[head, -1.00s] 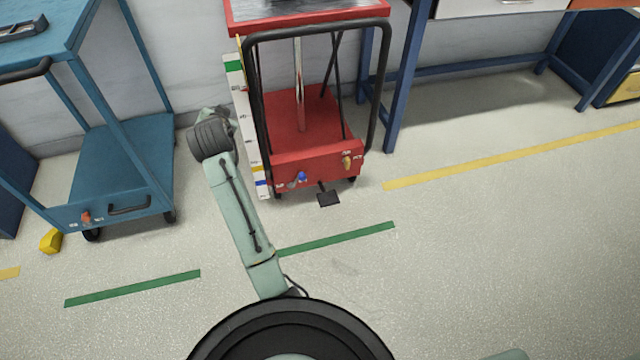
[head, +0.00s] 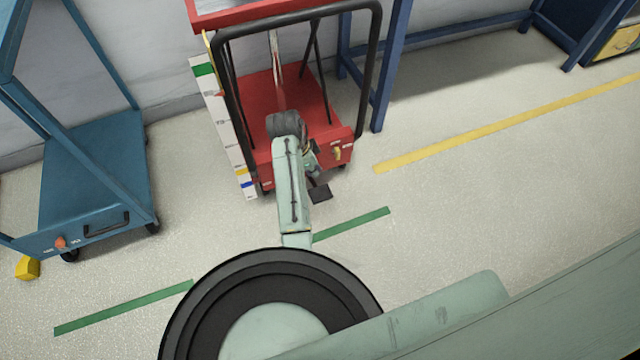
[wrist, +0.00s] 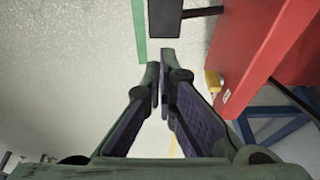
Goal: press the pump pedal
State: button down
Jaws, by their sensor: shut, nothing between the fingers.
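The pump pedal (head: 320,193) is a small dark plate at the low front of the red lift cart (head: 345,154). In the wrist view the pedal (wrist: 165,18) is at the top, on a dark rod that runs right toward the red cart body (wrist: 265,50). My gripper (wrist: 161,66) is shut and empty, its fingertips just below the pedal in that picture. A gap shows between them, and I cannot tell the height. In the head view my arm hides most of the gripper (head: 313,172), which is close to the pedal at the cart's front.
A black push handle (head: 372,70) rises over the red cart. A white marked strip (head: 226,130) stands at its left. A blue cart (head: 95,175) is at the left and a blue-legged bench (head: 385,75) behind right. The floor right of the pedal is clear.

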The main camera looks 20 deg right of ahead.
send_near(325, 193)
jog(key=b+x, duration=0.1)
jog(key=x, duration=0.4)
jog(key=shift+s+d+f, duration=0.1)
jog(key=shift+s+d, duration=0.05)
jog(key=shift+s, duration=0.05)
jog(key=shift+f, duration=0.5)
jog(key=shift+w+f, duration=0.1)
